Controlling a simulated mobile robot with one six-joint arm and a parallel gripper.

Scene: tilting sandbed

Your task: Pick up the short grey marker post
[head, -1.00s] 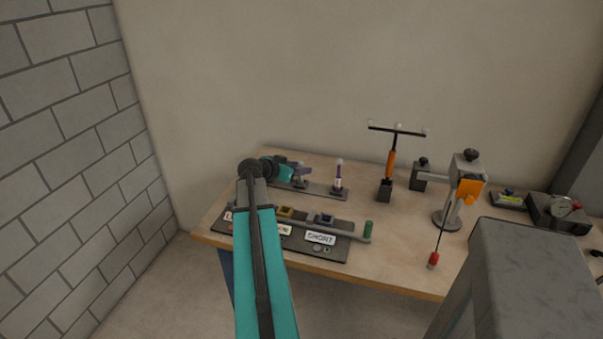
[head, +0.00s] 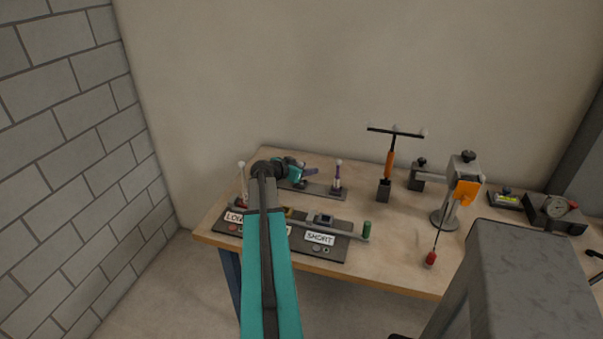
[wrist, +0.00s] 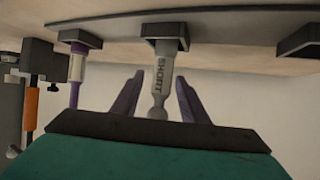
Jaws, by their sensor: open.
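The short grey marker post (wrist: 160,75) shows in the wrist view with the word SHORT along it and a rounded tip. Its other end sits in a square dark socket (wrist: 163,46). My gripper (wrist: 157,88) is open, with one purple finger on each side of the post and visible gaps to it. In the head view my gripper (head: 312,171) is over the rear rack (head: 318,188), and I cannot make out the grey post there.
A purple-banded post (head: 338,176) stands close to the right of my gripper. A white-tipped post (head: 241,182) stands at the left. The front panel (head: 335,250) carries LONG and SHORT labels. A T-topped orange tool (head: 391,162) and a stand (head: 455,192) are farther right.

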